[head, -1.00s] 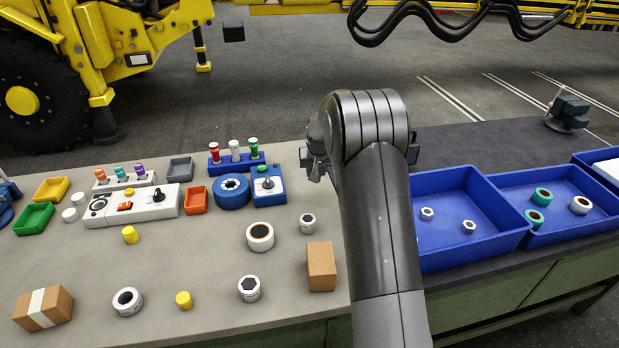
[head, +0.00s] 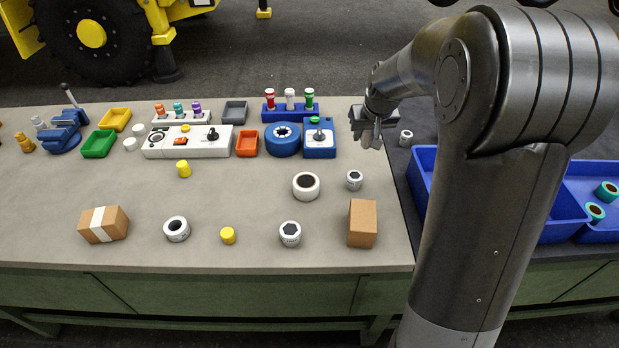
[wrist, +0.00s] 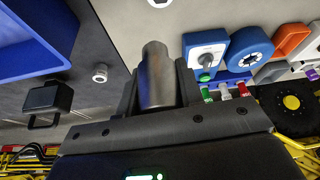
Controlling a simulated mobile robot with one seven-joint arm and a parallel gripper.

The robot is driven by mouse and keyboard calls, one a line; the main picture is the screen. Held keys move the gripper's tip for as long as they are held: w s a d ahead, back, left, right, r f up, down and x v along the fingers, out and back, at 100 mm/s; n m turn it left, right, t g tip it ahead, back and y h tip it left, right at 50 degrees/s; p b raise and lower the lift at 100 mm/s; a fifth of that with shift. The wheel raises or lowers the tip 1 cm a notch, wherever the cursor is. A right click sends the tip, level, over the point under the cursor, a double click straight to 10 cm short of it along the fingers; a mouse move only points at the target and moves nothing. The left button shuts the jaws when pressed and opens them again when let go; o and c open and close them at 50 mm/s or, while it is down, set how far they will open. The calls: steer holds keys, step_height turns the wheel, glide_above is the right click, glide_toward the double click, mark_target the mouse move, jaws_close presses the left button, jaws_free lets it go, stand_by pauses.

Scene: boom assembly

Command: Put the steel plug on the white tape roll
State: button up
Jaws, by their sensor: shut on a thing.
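The white tape roll (head: 306,186), a white ring with a dark brown core, lies flat on the bench, nearer the front and left of my gripper. Its top is bare, and the plug is well apart from it.
A white hex-holed part (head: 355,180) stands right of the roll, and a cardboard box (head: 362,223) is in front. Another white ring (head: 177,229) lies front left. Blue trays (head: 424,180) lie right, partly behind my arm.

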steer(key=s+a+n, duration=0.1)
steer(key=s+a, duration=0.4)
steer(key=s, duration=0.1)
glide_toward(304, 174)
steer(key=shift+w+a+f, duration=0.1)
steer(key=shift+w+f, duration=0.1)
steer(key=shift+w, duration=0.25)
steer(key=shift+w+f, duration=0.25)
steer(key=shift+w, duration=0.2)
steer(key=shift+f+y, duration=0.3)
steer(key=shift+f, duration=1.65)
steer(key=shift+f, duration=0.15)
steer(key=o, duration=1.2)
steer(key=a+v, duration=0.1)
steer(key=v, duration=1)
steer(key=s+d+r+m, duration=0.1)
steer(key=s+d+r, duration=0.9)
steer(key=s, duration=0.2)
steer(key=shift+m+t+h, duration=0.6)
steer(key=shift+m, duration=0.1)
steer(key=s+d, duration=0.1)
steer(key=s, duration=0.3)
steer(key=s+d, duration=0.2)
steer(key=s, duration=0.3)
steer(key=s+d+r, duration=0.1)
steer(key=s+d, duration=0.1)
steer(key=s, duration=0.3)
steer(key=shift+s+r, duration=0.1)
